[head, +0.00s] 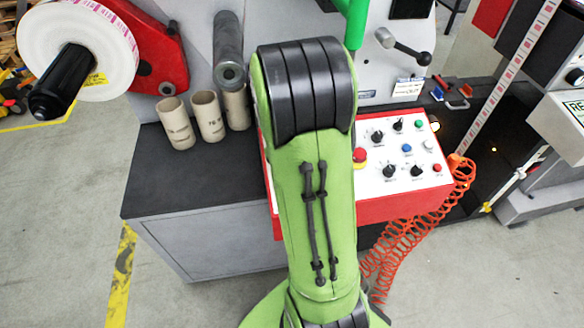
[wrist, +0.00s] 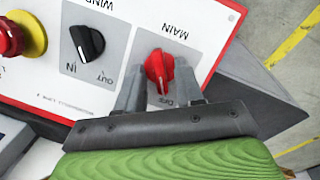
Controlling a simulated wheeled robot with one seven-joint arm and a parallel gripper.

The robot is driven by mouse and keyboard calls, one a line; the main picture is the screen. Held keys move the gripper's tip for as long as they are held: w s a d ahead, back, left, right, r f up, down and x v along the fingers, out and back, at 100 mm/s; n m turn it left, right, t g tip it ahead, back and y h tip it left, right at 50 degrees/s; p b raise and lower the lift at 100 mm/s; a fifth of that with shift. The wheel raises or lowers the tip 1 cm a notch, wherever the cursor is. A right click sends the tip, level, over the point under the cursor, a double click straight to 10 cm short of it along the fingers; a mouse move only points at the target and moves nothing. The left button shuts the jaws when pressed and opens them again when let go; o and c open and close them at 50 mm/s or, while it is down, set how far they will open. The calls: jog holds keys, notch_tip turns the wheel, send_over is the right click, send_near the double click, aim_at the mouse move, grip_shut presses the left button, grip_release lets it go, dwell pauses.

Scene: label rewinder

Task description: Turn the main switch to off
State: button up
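The red main switch (wrist: 158,68) sits on a grey plate of the control panel, under the upside-down word MAIN in the wrist view. Its grip bar runs roughly up and down the picture, and a partly hidden label that seems to read OFF shows near its lower end. My gripper (wrist: 158,72) has one finger on each side of the switch, with a gap seeming to show beside it. I cannot tell how deep the fingertips reach. In the head view, my green arm hides the main switch and my gripper.
The red-edged control panel (head: 405,196) has several knobs and buttons. A black selector (wrist: 86,42) and a red-and-yellow emergency stop (wrist: 20,35) are left of the switch in the wrist view. Cardboard cores (head: 210,118) stand on the cabinet; an orange coiled hose (head: 400,245) hangs at right.

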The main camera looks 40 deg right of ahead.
notch_tip(320, 180, up, 16)
jog(key=a+p, duration=0.2)
jog(key=p, duration=0.3)
jog(key=shift+f, duration=0.15)
jog(key=shift+w+a, duration=0.1)
jog(key=s+a+r+t+p, duration=0.1)
jog(key=s+a+r+t, duration=0.1)
jog(key=s+a, duration=0.3)
jog(key=s+a+r+t+y+p, duration=0.1)
jog(key=s+a+r+t, duration=0.2)
jog(key=a, duration=1)
jog(key=s, duration=0.3)
jog(key=shift+s+r+n+t+y, duration=0.2)
jog(key=shift+r+n+t+y, duration=0.1)
jog(key=shift+r+n+t, duration=0.1)
